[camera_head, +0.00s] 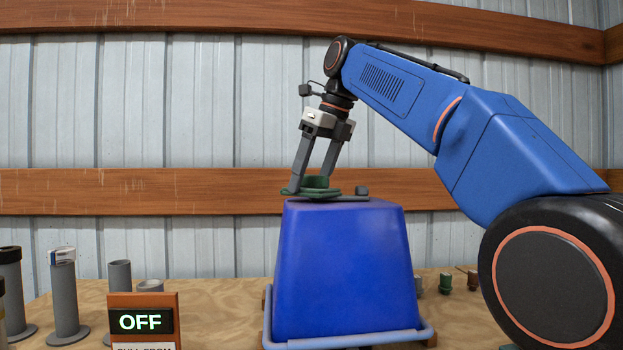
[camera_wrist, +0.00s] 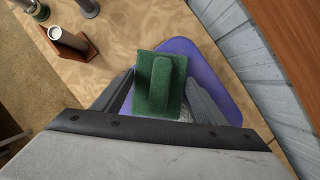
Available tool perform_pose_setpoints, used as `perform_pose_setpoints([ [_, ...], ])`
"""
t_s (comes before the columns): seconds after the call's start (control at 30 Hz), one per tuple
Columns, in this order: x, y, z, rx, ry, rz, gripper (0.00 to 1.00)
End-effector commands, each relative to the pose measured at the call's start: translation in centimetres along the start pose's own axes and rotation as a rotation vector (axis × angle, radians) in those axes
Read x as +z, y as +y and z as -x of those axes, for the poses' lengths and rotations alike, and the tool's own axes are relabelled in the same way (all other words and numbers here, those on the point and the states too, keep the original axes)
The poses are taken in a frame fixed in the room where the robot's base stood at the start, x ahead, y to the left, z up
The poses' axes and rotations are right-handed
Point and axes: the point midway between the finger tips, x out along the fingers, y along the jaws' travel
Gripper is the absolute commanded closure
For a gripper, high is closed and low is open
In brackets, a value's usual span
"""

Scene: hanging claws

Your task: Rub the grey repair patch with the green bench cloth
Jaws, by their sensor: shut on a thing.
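The green bench cloth (camera_head: 318,189) is a folded pad with a raised ridge, on or just above the flat top of a blue upturned tub (camera_head: 345,265). My gripper (camera_head: 310,180) points down from above with its fingers shut on the cloth. The wrist view shows the cloth (camera_wrist: 160,85) between the two fingers, over the tub top (camera_wrist: 216,75). I cannot make out the grey repair patch clearly; the cloth and fingers cover much of the tub top. Whether the cloth presses on the surface is hard to tell.
The tub stands in a pale blue frame (camera_head: 350,338) on a wooden bench. Grey cylinders (camera_head: 65,295) and an OFF sign (camera_head: 142,321) stand left; small green items (camera_head: 445,282) stand right. A corrugated wall is behind.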

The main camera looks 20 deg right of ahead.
Motion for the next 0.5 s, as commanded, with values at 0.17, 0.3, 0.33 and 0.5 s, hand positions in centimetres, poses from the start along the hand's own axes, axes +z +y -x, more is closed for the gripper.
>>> perform_pose_setpoints([
  [0.17, -0.9, -1.0, 0.2, 0.0, 0.002, -0.003, 0.6],
  [0.3, -1.6, -1.8, 0.4, -0.001, 0.003, -0.004, 0.6],
  [0.33, -1.8, -1.9, 0.5, -0.001, 0.003, -0.004, 0.6],
  [0.5, -2.4, -2.5, 0.6, -0.001, 0.003, -0.003, 0.6],
])
